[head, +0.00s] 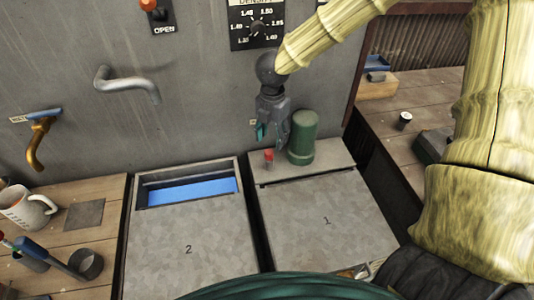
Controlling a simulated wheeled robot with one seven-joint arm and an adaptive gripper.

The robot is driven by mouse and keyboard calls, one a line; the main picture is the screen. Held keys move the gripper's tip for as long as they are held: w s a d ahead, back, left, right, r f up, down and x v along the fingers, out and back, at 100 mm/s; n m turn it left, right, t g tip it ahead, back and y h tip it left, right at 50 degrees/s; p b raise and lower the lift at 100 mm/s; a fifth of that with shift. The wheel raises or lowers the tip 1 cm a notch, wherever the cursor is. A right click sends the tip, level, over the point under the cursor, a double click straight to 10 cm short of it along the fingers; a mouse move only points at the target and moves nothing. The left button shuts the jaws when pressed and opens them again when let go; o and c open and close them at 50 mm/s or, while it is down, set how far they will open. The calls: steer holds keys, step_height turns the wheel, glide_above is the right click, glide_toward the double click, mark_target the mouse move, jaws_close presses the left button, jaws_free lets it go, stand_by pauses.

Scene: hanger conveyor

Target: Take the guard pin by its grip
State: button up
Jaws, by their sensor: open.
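A small upright piece with a red top (268,155), which looks like the guard pin with its grip, stands on the narrow ledge behind lid 1. My gripper (271,140) hangs from the yellow-sleeved arm just above and behind it in the head view, fingers pointing down. The gripper is open, with a teal pad showing on its left finger. I see nothing between the fingers. The red top shows clear of the fingertips, though the exact gap cannot be told. The lower end of the pin is hard to make out.
A green cylinder (303,138) stands close to the right of the red piece. Lid 1 (325,225) is flat and clear. Lid 2 (190,250) leaves a blue opening (190,191) at its back. A grey wall handle (128,84) and a dial panel (257,25) are behind.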

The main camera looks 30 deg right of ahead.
mark_target(269, 151)
steer(key=shift+d+f, duration=0.1)
steer(key=shift+f, duration=1.35)
steer(key=shift+f+p, duration=0.5)
steer(key=shift+p, duration=0.05)
steer(key=shift+w+a+f+p, duration=0.1)
steer(key=shift+a+f+p, duration=0.15)
steer(key=shift+f, duration=0.35)
steer(key=shift+w+a+f+p, duration=0.15)
steer(key=shift+f+p, duration=0.1)
steer(key=shift+f, duration=1.3)
jaws_close()
steer(key=shift+r, duration=0.15)
step_height(269, 151, up, 10)
steer(key=p, duration=0.8)
